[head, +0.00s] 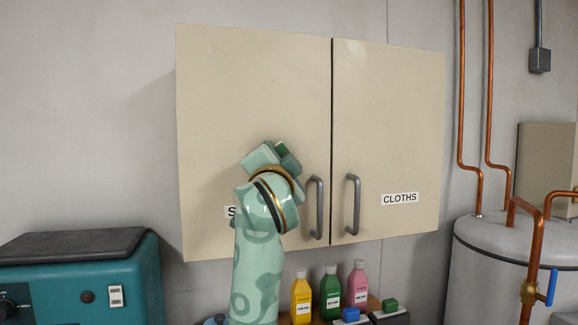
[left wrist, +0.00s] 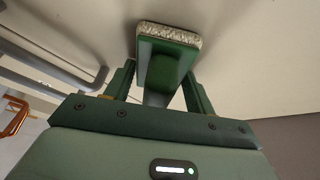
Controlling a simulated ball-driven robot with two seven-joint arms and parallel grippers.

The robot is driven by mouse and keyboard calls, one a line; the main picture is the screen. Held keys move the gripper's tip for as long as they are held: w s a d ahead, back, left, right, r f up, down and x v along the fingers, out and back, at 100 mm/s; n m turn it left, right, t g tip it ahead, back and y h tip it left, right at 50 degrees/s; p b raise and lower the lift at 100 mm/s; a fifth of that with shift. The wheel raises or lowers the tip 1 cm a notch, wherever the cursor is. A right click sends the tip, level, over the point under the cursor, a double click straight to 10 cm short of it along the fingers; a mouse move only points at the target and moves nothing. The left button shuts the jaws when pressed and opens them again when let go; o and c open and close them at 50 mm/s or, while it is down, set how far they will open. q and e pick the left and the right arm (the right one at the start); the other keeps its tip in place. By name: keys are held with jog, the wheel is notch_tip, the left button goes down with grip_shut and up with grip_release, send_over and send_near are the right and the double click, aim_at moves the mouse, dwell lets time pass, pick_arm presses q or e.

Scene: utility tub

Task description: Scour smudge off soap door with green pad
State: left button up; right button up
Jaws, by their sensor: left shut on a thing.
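The soap door (head: 250,90) is the left beige door of the wall cabinet. Its label (head: 230,212) is mostly hidden by my left arm, with only an "S" showing. My left gripper (head: 274,156) is raised in front of the door's lower middle, left of its handle. It is shut on the green pad (head: 282,148). In the left wrist view the green pad (left wrist: 167,62) sits between the fingers, its rough greyish face toward the door; I cannot tell whether it touches. No smudge is visible; my arm hides part of the door. My right gripper is not in view.
Grey handles stick out from the soap door (head: 317,207) and the cloths door (head: 353,205), close right of my left gripper. Yellow (head: 301,298), green (head: 330,294) and pink (head: 358,285) bottles stand below. A teal machine (head: 85,285) is at left, a tank (head: 490,260) at right.

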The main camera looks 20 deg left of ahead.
pick_arm(q)
jog(key=shift+s+a+r+b, duration=0.2)
jog(key=shift+s+a+r, duration=0.2)
jog(key=shift+a, duration=0.2)
jog(key=shift+s+a+r+b, duration=0.2)
jog(key=shift+s+a+r, duration=0.05)
jog(key=shift+s+a, duration=0.3)
jog(key=shift+w+d+b, duration=0.3)
jog(key=shift+w+d, duration=0.35)
jog(key=shift+d, duration=0.15)
jog(key=shift+w+d+b, duration=0.25)
jog(key=shift+w+d, duration=0.55)
jog(key=shift+d, duration=0.2)
jog(key=shift+w+d+b, duration=0.25)
jog(key=shift+w+d, duration=0.5)
jog(key=shift+d, duration=0.25)
jog(key=b, duration=0.2)
send_near(300, 151)
jog(key=shift+w+d+r, duration=0.6)
jog(key=shift+w+d, duration=0.05)
jog(key=shift+d, duration=0.1)
